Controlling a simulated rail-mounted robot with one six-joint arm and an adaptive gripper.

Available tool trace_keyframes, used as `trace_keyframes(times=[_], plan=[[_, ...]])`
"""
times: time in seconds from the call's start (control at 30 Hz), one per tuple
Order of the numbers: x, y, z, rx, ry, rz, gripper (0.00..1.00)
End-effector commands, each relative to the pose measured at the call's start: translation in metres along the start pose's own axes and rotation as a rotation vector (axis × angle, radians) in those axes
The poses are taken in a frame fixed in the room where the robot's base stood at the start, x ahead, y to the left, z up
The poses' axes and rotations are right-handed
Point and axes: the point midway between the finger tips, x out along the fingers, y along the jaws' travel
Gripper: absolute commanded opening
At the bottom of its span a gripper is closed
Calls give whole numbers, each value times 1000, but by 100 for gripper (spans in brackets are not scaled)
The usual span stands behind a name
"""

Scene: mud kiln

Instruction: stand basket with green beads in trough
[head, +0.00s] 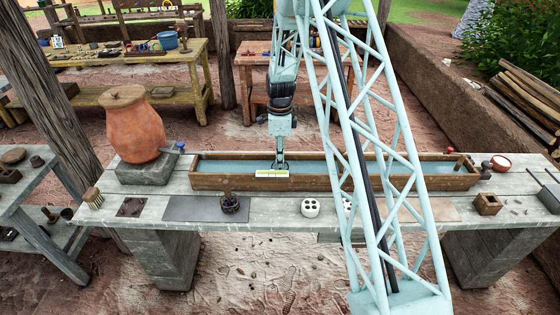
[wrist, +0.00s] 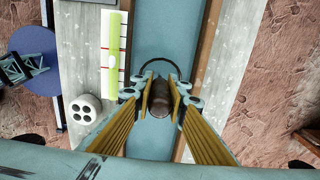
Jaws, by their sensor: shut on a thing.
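My gripper (head: 280,163) is over the left-middle part of the long wooden trough (head: 350,183), pointing down. In the wrist view my gripper (wrist: 160,97) is shut on a dark brown grip (wrist: 158,95), with a thin dark wire arc (wrist: 159,62) just beyond it. This looks like a basket's handle; the basket's body and any beads are hidden, so I cannot tell their colour or whether it touches the trough floor. The trough holds a blue surface between its brown walls. Another dark basket (head: 231,207) with a brown grip stands on the bench in front.
A white gauge with a green bar (head: 272,174) is at the trough's front side. A white block with holes (head: 310,208) stands on the bench (head: 270,217). A clay jar (head: 133,128) is at the left. Small wooden items stand near the trough's right end.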

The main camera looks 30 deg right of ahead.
Motion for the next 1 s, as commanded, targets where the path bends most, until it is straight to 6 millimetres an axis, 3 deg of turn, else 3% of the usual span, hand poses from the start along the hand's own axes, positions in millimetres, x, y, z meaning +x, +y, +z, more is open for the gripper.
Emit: trace_keyframes(times=[0.53,0.57,0.7,1.0], plan=[[6,0,0,0,0,0,1],[6,0,0,0,0,0,15],[6,0,0,0,0,1,27],[6,0,0,0,0,0,27]])
